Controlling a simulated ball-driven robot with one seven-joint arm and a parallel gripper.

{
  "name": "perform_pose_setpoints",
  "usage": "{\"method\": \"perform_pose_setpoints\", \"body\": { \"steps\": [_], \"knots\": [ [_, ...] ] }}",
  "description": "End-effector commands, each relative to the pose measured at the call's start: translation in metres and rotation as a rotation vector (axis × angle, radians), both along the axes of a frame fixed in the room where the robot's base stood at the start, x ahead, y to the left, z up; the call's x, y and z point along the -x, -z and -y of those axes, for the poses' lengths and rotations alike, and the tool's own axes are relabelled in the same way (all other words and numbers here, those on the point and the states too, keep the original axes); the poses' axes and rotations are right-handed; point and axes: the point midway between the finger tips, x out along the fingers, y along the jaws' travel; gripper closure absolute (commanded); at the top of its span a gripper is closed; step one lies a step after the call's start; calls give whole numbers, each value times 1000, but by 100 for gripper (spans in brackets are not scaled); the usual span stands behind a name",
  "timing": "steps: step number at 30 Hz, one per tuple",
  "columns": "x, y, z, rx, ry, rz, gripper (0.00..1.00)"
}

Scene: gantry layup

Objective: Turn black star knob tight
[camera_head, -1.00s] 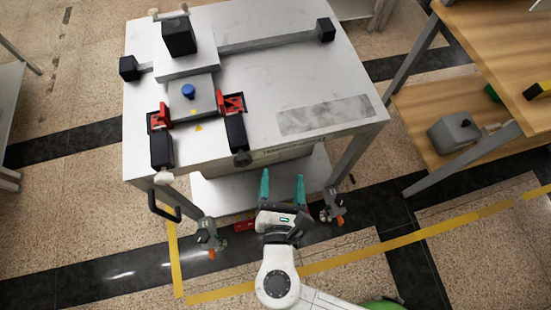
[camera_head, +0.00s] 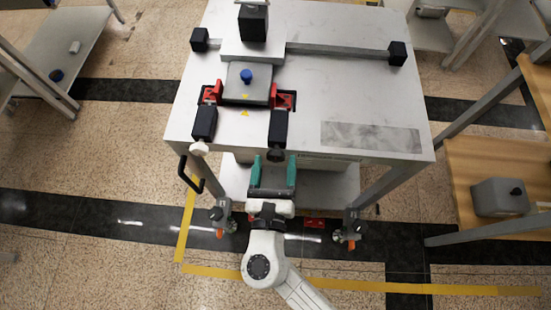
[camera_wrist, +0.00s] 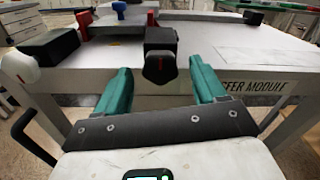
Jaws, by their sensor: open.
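The black star knob (camera_head: 276,155) sits on the front end of the right black clamp block (camera_head: 278,128), at the table's front edge. In the wrist view the knob (camera_wrist: 160,69) is near the middle, just beyond and between the fingertips. My gripper (camera_head: 274,166) is open and empty, with its two teal fingers pointing at the knob from the front. In the wrist view the fingers (camera_wrist: 160,78) stand on either side of the knob, apart from it as far as I can tell.
A white knob (camera_head: 199,149) is on the left black block (camera_head: 204,123). Red clamps (camera_head: 283,99) flank a grey plate with a blue knob (camera_head: 246,76). A black handle (camera_head: 189,174) juts from the table (camera_head: 360,90) at left. A wooden bench (camera_head: 470,160) stands at right.

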Motion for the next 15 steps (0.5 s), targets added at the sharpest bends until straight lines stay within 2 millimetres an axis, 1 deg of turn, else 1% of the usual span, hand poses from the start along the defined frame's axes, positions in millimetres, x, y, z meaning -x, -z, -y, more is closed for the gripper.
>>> {"method": "perform_pose_setpoints", "body": {
  "steps": [1,5,13,14,15],
  "knots": [
    [-5,0,0,0,1,0,30],
    [-12,0,1,-1,1,0,30],
    [-13,0,1,-1,1,-1,30],
    [-13,0,1,-1,1,-1,31],
    [-13,0,1,-1,1,-1,34]
  ]
}}
